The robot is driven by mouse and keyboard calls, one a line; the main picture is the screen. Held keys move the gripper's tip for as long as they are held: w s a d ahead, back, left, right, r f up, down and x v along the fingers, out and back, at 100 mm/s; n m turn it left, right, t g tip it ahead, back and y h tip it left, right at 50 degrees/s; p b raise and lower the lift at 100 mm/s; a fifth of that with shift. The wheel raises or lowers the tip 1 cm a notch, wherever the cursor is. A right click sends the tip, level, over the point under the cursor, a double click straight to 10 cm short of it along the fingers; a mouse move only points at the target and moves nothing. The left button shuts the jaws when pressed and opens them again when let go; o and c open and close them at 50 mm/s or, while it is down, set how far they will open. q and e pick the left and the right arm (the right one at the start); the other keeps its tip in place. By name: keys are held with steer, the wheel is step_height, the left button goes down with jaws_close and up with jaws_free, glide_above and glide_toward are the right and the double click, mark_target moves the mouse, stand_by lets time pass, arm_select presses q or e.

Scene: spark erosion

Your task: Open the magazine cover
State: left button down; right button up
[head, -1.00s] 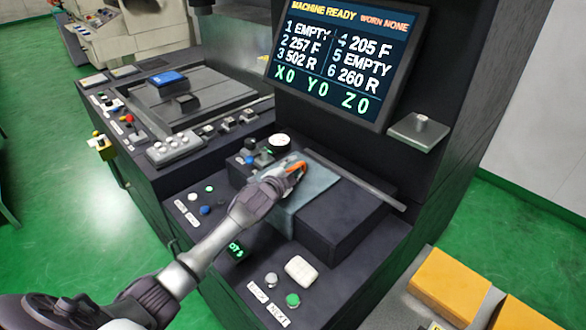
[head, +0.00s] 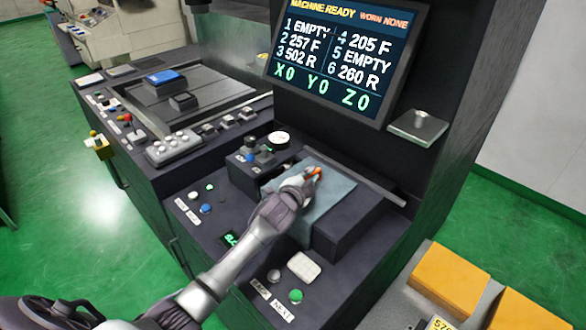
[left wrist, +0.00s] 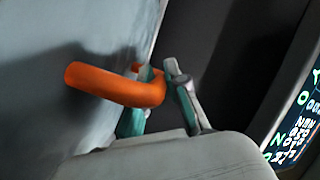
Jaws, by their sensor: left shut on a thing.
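The magazine cover is a flat grey-blue panel (head: 335,196) on top of the black box (head: 350,225) in the middle of the machine front. It carries an orange handle (head: 314,172). My left gripper (head: 307,180) is shut on this handle, above the cover. In the left wrist view the orange handle (left wrist: 110,84) stands out from the grey-blue cover (left wrist: 50,120), and the fingers of my left gripper (left wrist: 160,102) are around its end. A dark strip shows left of the cover; what lies inside is hidden by my gripper. My right gripper is not in view.
A rail (head: 355,178) runs behind the cover. Buttons, including a green one (head: 295,295), lie in front.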

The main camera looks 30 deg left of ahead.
arm_select(q)
steer(key=s+d, duration=0.1)
steer(key=d, duration=0.2)
steer(key=s+d, duration=0.1)
steer(key=d, duration=0.2)
steer(key=s+d, duration=0.1)
steer(key=d, duration=0.3)
steer(key=shift+s+f, duration=0.1)
steer(key=shift+s, duration=0.15)
steer(key=c, duration=1.2)
jaws_free()
steer(key=shift+a, duration=0.1)
steer(key=v, duration=1.2)
